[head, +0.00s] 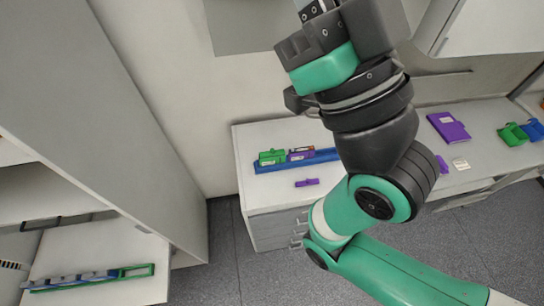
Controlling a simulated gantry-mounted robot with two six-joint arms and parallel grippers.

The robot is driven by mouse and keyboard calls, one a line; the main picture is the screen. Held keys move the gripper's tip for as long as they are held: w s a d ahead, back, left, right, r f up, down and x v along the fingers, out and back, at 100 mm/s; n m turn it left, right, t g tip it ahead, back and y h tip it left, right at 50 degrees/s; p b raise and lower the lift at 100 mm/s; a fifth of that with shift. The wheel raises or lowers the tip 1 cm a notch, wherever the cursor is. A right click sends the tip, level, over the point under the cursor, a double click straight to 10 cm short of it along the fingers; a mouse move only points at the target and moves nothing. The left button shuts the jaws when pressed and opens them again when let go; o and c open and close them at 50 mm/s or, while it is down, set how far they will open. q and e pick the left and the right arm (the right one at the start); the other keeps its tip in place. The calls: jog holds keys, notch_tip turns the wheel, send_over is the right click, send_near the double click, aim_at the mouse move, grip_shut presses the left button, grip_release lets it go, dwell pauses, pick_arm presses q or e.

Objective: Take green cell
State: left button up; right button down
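A small green cell (272,156) sits near the left end of a long blue tray (262,169) on the white counter. A purple cell (300,154) stands right beside it. My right arm comes in from the lower right and rises over the counter, hiding the right part of the blue tray. My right gripper (315,12) is high at the top edge, well apart from the green cell. Its fingertips are cut off or hidden, so its opening cannot be told. My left gripper is not in view.
A purple piece (307,182) lies on the counter in front of the tray. Further right are a purple book-like item (448,127) and a green holder (513,134). At lower left, a green tray (137,271) holds several bluish cells. A tall grey cabinet (100,110) stands left.

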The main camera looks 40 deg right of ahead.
dwell(0.3)
jog(key=shift+c, duration=2.4)
grip_release()
